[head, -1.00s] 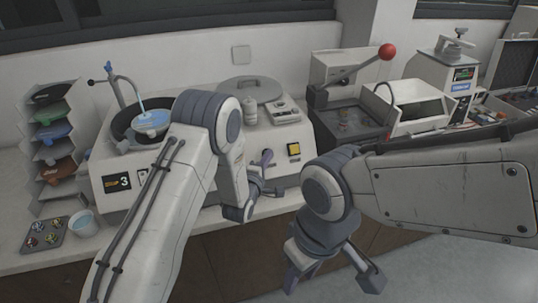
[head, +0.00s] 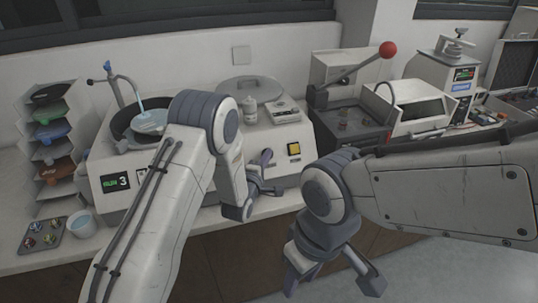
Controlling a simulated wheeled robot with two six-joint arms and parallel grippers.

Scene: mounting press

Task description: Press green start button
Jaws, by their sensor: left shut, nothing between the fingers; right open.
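The polishing machine (head: 208,194) stands on the bench, with a bowl and a disc (head: 150,121) at its left. Its small display (head: 115,182) shows green text that looks like "RUN" and a 3. A yellow square button (head: 294,149) is on the right of its front. I cannot make out a green button; my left arm covers part of the front panel. My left gripper (head: 267,188) is shut and empty, close to the machine's front, below and left of the yellow button. Whether it touches the panel is unclear. My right gripper (head: 332,284) is open and empty, low in front of the bench.
A rack of coloured discs (head: 52,140), a cup (head: 82,223) and a sample tray (head: 42,236) are at the left. A white bottle (head: 250,109) and a round lid (head: 248,86) are on the machine. A press with a red-balled lever (head: 388,49) stands at the right.

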